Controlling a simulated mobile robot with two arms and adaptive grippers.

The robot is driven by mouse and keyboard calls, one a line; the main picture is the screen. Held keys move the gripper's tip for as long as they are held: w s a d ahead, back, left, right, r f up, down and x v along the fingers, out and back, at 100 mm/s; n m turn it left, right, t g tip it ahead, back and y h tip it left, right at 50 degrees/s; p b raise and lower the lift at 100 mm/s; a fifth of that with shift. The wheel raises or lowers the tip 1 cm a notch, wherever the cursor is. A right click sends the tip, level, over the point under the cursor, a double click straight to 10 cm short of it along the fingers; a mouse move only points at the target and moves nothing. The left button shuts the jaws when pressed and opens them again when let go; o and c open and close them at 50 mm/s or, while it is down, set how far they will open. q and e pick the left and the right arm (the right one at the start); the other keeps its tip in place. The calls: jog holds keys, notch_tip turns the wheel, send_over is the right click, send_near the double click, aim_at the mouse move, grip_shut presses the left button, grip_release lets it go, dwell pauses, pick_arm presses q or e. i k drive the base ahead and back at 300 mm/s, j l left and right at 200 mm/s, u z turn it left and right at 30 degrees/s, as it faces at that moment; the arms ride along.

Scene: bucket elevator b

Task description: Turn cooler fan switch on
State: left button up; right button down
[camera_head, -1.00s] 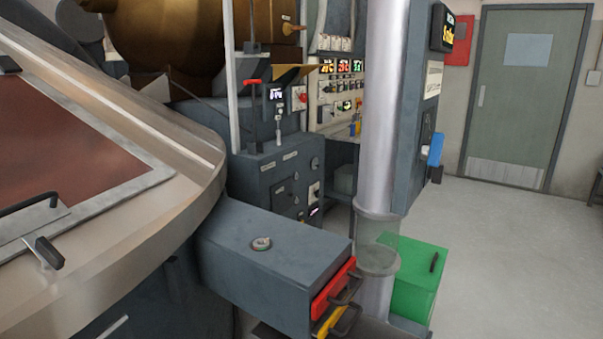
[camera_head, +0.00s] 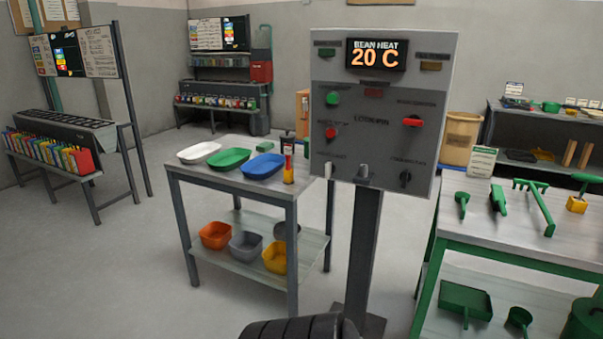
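A grey control panel (camera_head: 436,70) stands upright on a dark post (camera_head: 362,255), right of the middle. Its display (camera_head: 376,56) reads "BEAN HEAT 20 C". A black rotary switch (camera_head: 405,178) sits at the lower right under a small label (camera_head: 408,161), too blurred to read surely. A red switch (camera_head: 412,122) is above it, its handle roughly level. A green button (camera_head: 333,98) and a red button (camera_head: 331,133) are on the left side. I cannot tell for sure which control is the cooler fan switch.
A metal table (camera_head: 208,178) with coloured trays stands left of the post. A green-framed table (camera_head: 520,257) with green tools stands close on the right. A black ribbed object, possibly part of me, shows at the bottom edge. Open floor lies at the left.

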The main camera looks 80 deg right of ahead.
aim_at(405, 176)
jog(key=z, duration=3.4)
